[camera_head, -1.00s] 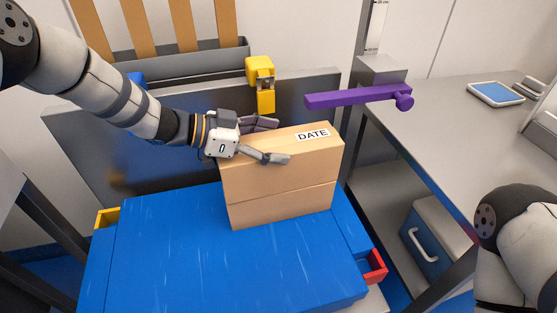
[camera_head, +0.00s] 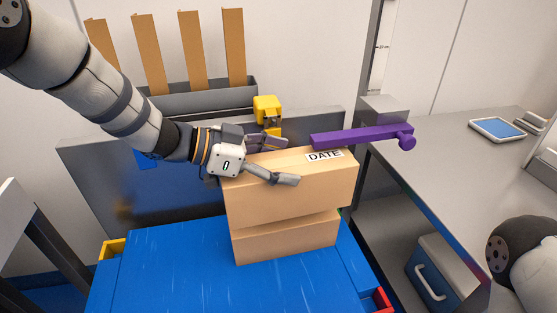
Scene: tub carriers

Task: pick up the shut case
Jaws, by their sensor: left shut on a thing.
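The tan case (camera_head: 290,190) with a white DATE label on top stands on a blue surface (camera_head: 190,270) in the middle of the head view. A seam divides it into an upper and a lower part (camera_head: 285,242). The upper part sits offset from the lower one and juts out past it at the right, with a dark line between them. My left gripper (camera_head: 272,161) is shut on the upper part's top left end, one finger on the near side and one on the far side. My right gripper is out of view.
A purple bar (camera_head: 350,138) lies close behind the case's right end. A yellow block (camera_head: 266,108) is behind the gripper. A grey counter with a blue tablet-like thing (camera_head: 497,129) and a blue box (camera_head: 435,272) below are at the right.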

